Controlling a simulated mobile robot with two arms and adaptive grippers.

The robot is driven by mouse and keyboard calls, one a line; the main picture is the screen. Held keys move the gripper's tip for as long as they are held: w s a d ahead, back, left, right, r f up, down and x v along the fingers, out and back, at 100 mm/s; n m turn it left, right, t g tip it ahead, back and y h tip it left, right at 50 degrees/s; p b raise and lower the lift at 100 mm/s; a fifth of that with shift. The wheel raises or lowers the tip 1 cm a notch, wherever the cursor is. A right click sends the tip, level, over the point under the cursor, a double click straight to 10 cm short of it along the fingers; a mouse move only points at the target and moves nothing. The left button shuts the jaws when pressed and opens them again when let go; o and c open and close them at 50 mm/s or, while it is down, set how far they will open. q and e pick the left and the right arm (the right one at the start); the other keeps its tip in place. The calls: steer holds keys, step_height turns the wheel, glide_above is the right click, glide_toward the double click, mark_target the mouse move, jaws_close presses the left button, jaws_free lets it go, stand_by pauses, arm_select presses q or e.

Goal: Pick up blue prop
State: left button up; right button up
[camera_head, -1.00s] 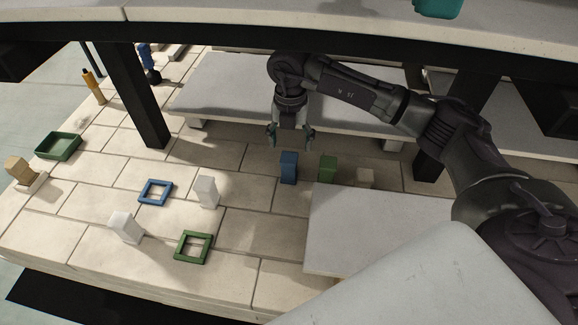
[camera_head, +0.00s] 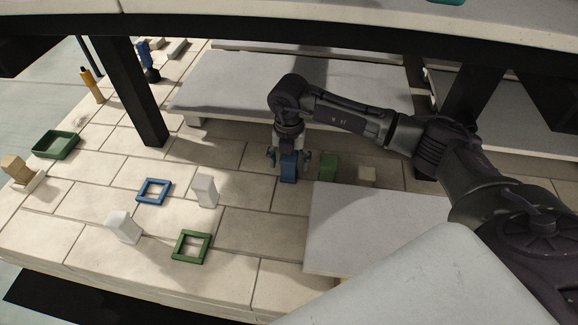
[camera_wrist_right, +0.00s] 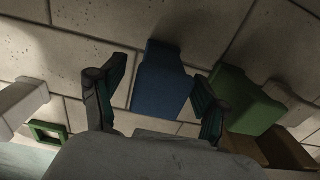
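The blue prop (camera_head: 289,167) is an upright blue block on the tiled deck, in the middle of the head view. My right gripper (camera_head: 288,160) is lowered over it, with one finger on each side. In the right wrist view the blue prop (camera_wrist_right: 162,82) stands between the two open fingers of the right gripper (camera_wrist_right: 155,100). A gap shows at the left finger; the right finger is very close to the block, and I cannot tell whether it touches. My left gripper is not in view.
A green block (camera_head: 327,167) stands close to the right of the blue prop, with a small beige block (camera_head: 366,175) beyond it. A grey slab (camera_head: 345,220) lies in front. White blocks (camera_head: 204,190), a blue frame (camera_head: 154,191) and a green frame (camera_head: 191,247) are at left.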

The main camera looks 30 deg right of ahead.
steer(key=c, duration=1.2)
steer(key=shift+r, duration=0.1)
steer(key=shift+r, duration=0.65)
step_height(320, 180, up, 3)
steer(key=shift+p, duration=0.35)
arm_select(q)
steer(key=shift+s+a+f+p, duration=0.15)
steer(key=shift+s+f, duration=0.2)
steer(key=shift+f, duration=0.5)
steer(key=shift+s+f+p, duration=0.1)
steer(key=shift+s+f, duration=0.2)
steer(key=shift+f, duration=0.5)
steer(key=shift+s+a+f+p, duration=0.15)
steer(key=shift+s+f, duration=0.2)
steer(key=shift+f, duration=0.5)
arm_select(e)
steer(key=shift+s+a+r, duration=0.2)
steer(key=shift+a+r, duration=0.9)
steer(key=shift+a, duration=0.85)
steer(key=shift+s+a+r, duration=0.25)
steer(key=shift+a+r, duration=0.85)
steer(key=shift+a, duration=0.9)
steer(key=shift+s+a+r, duration=0.2)
steer(key=shift+a+r, duration=0.9)
steer(key=shift+a, duration=0.85)
